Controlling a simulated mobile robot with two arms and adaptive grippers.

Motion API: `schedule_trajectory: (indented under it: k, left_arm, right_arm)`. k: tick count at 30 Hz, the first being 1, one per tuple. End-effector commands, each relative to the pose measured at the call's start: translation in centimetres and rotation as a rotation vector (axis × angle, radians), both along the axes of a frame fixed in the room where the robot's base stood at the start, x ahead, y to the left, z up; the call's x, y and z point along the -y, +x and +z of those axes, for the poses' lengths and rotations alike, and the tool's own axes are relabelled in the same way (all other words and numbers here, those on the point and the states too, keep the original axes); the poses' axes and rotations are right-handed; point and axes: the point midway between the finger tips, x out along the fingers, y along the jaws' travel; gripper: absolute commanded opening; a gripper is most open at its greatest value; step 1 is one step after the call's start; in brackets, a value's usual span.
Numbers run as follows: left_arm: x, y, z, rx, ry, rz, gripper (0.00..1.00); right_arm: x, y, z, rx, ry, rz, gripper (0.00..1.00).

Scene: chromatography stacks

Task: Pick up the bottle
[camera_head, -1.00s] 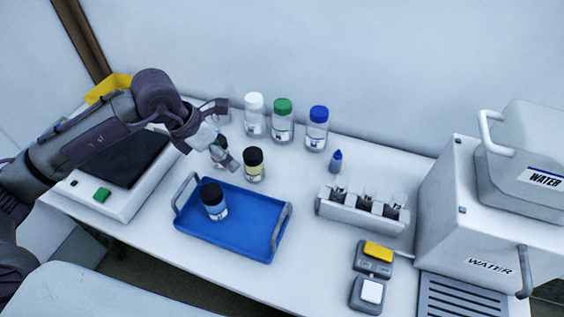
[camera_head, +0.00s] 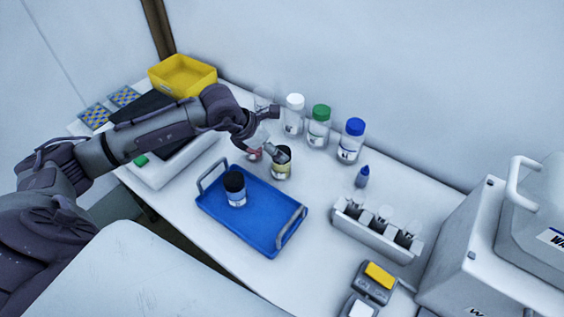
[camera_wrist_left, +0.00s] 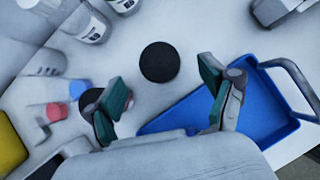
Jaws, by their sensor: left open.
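Task names just a bottle, and several stand here. A black-capped bottle with a yellow label (camera_head: 281,163) stands upright on the white bench behind the blue tray. My left gripper (camera_head: 270,150) is just over it, at its left. In the left wrist view the fingers (camera_wrist_left: 162,82) are open, and a round black cap (camera_wrist_left: 160,62) shows between and beyond them, untouched. A black-capped bottle with a blue label (camera_head: 235,188) stands in the tray. My right gripper is not in view.
The blue tray (camera_head: 262,243) has raised handles. White-capped (camera_head: 294,114), green-capped (camera_head: 318,127) and blue-capped (camera_head: 351,141) bottles stand behind. A small dropper bottle (camera_head: 362,177) and a vial rack (camera_head: 365,236) are to the right. A yellow bin (camera_head: 183,75) is at back left.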

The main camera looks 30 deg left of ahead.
Motion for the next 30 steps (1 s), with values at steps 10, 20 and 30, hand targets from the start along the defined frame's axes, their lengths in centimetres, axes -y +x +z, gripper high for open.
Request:
schedule_trajectory:
  k: [10,20,30]
  left_arm:
    - [1.3,2.2,-3.7,-0.001,-0.002,0.000,0.83]
    - [1.4,2.4,-4.1,0.000,-0.001,-0.001,0.74]
    - [1.4,2.4,-4.1,0.000,-0.001,-0.001,0.18]
  right_arm:
    - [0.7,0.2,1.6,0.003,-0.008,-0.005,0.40]
    - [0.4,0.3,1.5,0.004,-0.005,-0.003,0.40]
    - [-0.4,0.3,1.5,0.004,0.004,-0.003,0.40]
